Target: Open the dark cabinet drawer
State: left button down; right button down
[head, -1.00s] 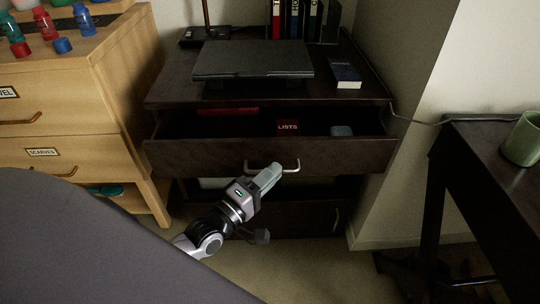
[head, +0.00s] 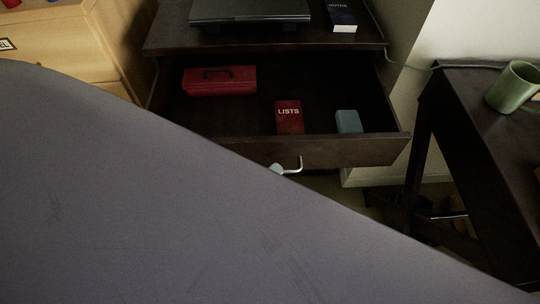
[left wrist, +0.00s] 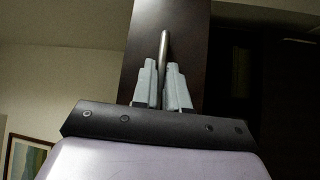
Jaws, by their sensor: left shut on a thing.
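The dark cabinet (head: 160,42) stands in the middle of the head view. Its top drawer (head: 345,152) is pulled well out, and its inside shows from above. The drawer's metal handle (head: 298,166) shows at the front, partly hidden by a large grey surface. My left gripper (head: 277,168) is at the handle; only a small tip of it shows there. In the left wrist view its two fingers (left wrist: 163,88) are closed around the handle bar (left wrist: 164,50), against the dark drawer front. My right gripper is not in view.
The drawer holds a red box (head: 219,80), a red book marked LISTS (head: 289,117) and a blue-grey item (head: 348,121). A laptop and a dark book (head: 341,16) lie on top. A dark table with a green mug (head: 513,88) stands right; a wooden cabinet (head: 60,45) stands left.

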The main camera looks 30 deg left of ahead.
pick_arm(q)
jog(key=c, duration=1.2)
grip_release()
